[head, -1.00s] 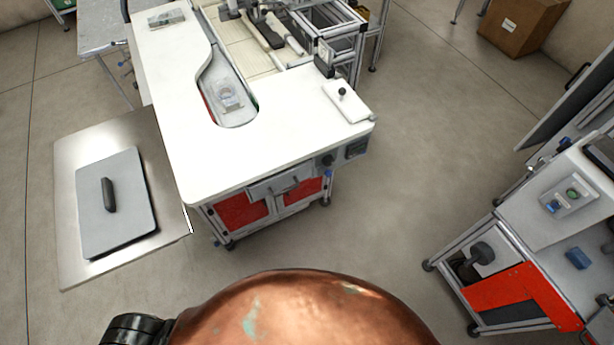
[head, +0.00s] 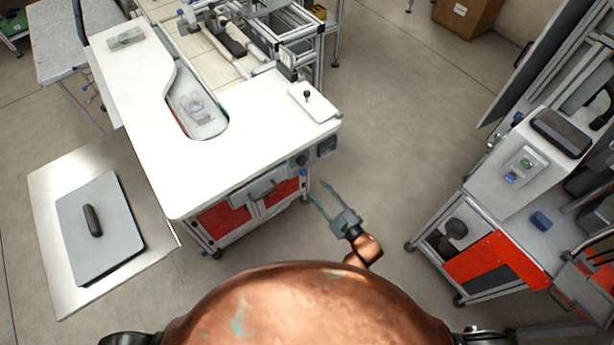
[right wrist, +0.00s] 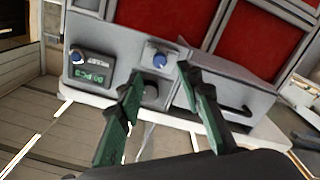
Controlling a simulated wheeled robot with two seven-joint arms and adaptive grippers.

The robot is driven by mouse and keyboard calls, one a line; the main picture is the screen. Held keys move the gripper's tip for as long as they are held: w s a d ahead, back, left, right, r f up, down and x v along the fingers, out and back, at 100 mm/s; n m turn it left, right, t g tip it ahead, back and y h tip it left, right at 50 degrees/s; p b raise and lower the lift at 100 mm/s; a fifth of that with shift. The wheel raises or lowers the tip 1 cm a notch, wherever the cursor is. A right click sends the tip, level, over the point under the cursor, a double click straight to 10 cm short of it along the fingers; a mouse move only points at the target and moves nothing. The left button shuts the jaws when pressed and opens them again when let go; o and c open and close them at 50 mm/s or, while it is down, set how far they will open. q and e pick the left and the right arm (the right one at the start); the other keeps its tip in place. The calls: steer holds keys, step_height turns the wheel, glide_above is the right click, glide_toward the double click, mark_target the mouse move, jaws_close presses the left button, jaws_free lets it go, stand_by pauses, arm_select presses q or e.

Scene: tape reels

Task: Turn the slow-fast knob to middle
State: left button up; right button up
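The white workbench (head: 230,150) has a front control panel at its right corner. In the head view a dark knob (head: 302,160) and a dark control box (head: 327,147) show there. In the right wrist view, the box (right wrist: 90,72) has a green display and a small knob (right wrist: 78,58). Beside it are a blue-topped knob (right wrist: 160,58) and a dark round knob (right wrist: 153,89). I cannot read which is slow-fast. My right gripper (head: 317,189) is open and empty, just in front of the panel. Its fingers (right wrist: 160,71) appear on either side of the panel knobs, with no clear contact. My left gripper is out of view.
A drawer with a handle (head: 265,192) and red cabinet doors (head: 225,218) are left of the panel. A metal side table (head: 45,200) stands left. Another red-and-white station (head: 490,262) stands right. Floor between is clear.

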mark_target(305, 175)
steer(key=x, duration=0.7)
steer(key=shift+w+a+r+b, duration=0.1)
steer(key=shift+w+a+b, duration=0.15)
steer(key=shift+b, duration=0.1)
steer(key=shift+c, duration=0.3)
jaws_close()
